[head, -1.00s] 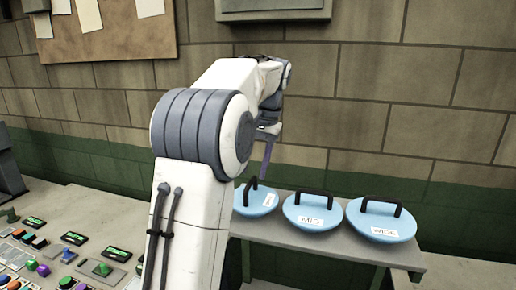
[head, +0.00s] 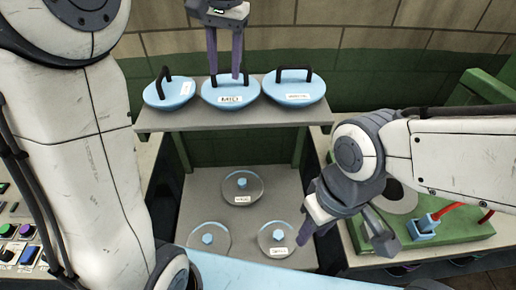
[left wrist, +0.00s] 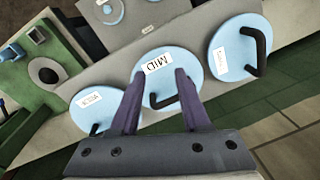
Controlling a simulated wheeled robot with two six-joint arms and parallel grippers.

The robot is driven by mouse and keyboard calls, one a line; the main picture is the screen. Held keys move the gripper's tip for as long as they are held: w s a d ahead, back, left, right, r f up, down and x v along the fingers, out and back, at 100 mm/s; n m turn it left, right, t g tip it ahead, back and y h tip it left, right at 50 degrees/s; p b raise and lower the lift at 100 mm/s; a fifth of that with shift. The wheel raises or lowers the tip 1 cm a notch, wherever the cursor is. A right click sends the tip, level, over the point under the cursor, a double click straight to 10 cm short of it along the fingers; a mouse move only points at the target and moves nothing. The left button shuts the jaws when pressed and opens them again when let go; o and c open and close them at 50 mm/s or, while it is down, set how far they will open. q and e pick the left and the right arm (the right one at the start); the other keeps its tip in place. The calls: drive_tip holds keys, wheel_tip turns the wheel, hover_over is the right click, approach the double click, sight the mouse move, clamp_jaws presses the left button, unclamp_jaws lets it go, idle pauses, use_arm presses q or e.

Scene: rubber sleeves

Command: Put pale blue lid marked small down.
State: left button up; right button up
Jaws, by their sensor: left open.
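Three pale blue lids with black handles lie in a row on a raised grey shelf. The left lid (head: 168,95) has a sideways label I cannot read; the middle one (head: 230,92) is marked MID; the right lid (head: 296,90) has a blurred label. My left gripper (head: 225,74) is open and empty, its purple fingers at the MID lid's handle in the head view. The left wrist view shows the fingers over the MID lid (left wrist: 178,65), with one lid (left wrist: 232,62) to the right and another (left wrist: 88,125) to the left. My right gripper (head: 345,245) is open and empty, lower right.
Below the raised shelf (head: 230,118), a grey surface (head: 195,190) holds three clear round discs with blue knobs (head: 242,183). A green block (head: 440,240) with a blue fitting (head: 424,230) and red cable stands at right. A button panel (head: 20,235) is at left.

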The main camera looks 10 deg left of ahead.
use_arm(q)
drive_tip(key=s+d+f+m+h, duration=0.1)
drive_tip(key=s+d+f+m, duration=0.2)
drive_tip(key=s+d+f, duration=0.4)
drive_tip(key=s+d+f+m, duration=0.1)
drive_tip(key=s+f, duration=0.3)
drive_tip(key=s, duration=0.4)
drive_tip(key=s+d+f+m+h, duration=0.1)
drive_tip(key=s+d+f, duration=0.3)
drive_tip(key=s, duration=0.5)
drive_tip(key=shift+f+m, duration=0.6)
drive_tip(key=shift+f, duration=0.2)
wheel_tip(320, 180, down, 7)
drive_tip(key=b, duration=0.7)
